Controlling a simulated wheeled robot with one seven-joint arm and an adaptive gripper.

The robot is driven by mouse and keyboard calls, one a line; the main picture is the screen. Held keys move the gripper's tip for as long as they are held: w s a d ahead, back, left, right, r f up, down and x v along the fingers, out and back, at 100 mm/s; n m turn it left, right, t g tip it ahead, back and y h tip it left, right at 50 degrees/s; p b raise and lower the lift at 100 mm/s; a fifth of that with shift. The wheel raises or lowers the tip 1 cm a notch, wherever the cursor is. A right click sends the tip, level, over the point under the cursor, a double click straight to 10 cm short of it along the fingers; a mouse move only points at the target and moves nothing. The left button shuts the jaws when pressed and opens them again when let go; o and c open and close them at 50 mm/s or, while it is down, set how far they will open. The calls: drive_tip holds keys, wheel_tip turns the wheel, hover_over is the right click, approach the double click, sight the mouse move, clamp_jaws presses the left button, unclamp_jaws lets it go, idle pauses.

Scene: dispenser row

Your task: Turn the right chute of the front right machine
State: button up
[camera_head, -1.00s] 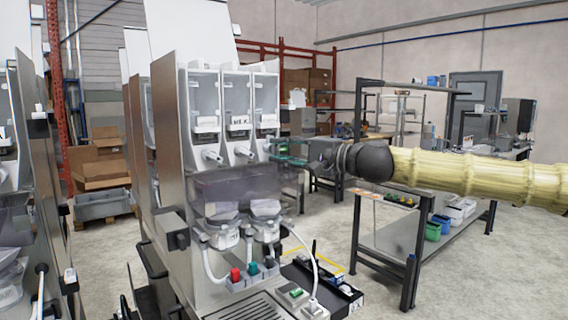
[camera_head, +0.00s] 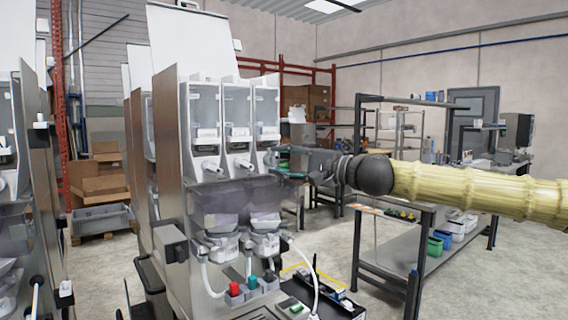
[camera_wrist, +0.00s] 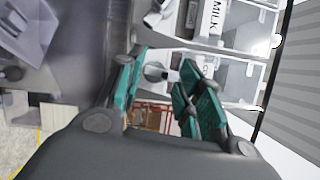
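The front right machine (camera_head: 172,150) has three clear canisters side by side, with white chutes below them. The left chute (camera_head: 210,167) and middle chute (camera_head: 243,164) point outward. My gripper (camera_head: 282,158) reaches in from the right, at the right canister (camera_head: 266,112), and hides the right chute in the head view. In the wrist view, the right chute (camera_wrist: 157,72) shows between the green fingertips of my gripper (camera_wrist: 162,70). The fingers are apart, with gaps visible around the chute. The middle chute (camera_wrist: 158,12) is above it, near the MILK label.
A smoky plastic cover (camera_head: 235,197) and mixing bowls (camera_head: 265,222) sit below the chutes. Another machine (camera_head: 30,180) stands close on the left. A workbench (camera_head: 390,250) is at the right, under my arm. Open floor lies between.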

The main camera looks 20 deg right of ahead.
drive_tip(key=shift+s+a+f, duration=0.1)
drive_tip(key=shift+a+f, duration=0.05)
drive_tip(key=shift+f, duration=0.5)
drive_tip(key=shift+s+d, duration=0.2)
drive_tip(key=shift+s, duration=0.15)
drive_tip(key=v, duration=0.7)
drive_tip(key=shift+d+r, duration=0.3)
drive_tip(key=shift+r, duration=0.15)
drive_tip(key=shift+c, duration=0.2)
